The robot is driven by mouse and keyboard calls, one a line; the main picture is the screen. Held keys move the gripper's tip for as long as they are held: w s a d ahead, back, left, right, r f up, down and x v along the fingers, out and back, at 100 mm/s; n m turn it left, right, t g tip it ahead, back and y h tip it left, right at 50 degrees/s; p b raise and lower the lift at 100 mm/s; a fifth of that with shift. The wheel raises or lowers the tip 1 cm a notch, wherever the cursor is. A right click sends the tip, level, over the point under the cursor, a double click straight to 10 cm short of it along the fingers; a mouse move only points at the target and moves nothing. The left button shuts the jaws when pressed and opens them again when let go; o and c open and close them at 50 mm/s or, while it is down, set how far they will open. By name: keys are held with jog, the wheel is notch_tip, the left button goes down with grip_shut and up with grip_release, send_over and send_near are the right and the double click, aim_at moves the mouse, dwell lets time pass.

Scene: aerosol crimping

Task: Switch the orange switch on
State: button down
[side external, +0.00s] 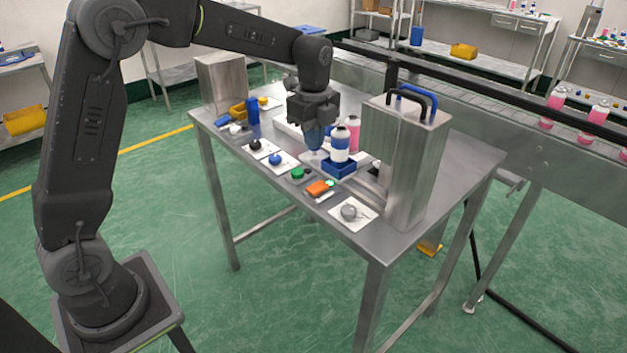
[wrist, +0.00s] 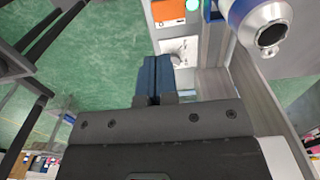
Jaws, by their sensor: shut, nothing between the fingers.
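The orange switch (side external: 318,187) is a small rectangular block near the front edge of the table. It also shows at the top edge of the wrist view (wrist: 168,10). A green-white light (wrist: 193,4) sits beside it, and it appears lit. My gripper (side external: 313,145) points down above the table, behind and apart from the switch in the side view. Its blue fingers (wrist: 154,78) are together in the wrist view with nothing between them.
A white bottle with a blue band (side external: 340,145) stands in a blue holder (side external: 338,169) close beside my gripper. A grey knob (side external: 348,211) and green button (side external: 297,173) flank the switch. A tall metal housing (side external: 390,165) stands to the right.

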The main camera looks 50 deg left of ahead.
aim_at(318, 186)
notch_tip(318, 186, down, 11)
jog(key=shift+f, duration=0.2)
dwell(0.4)
jog(key=shift+s+f, duration=0.15)
jog(key=shift+f, duration=0.15)
jog(key=shift+w+r, duration=0.35)
jog(key=shift+w, duration=0.45)
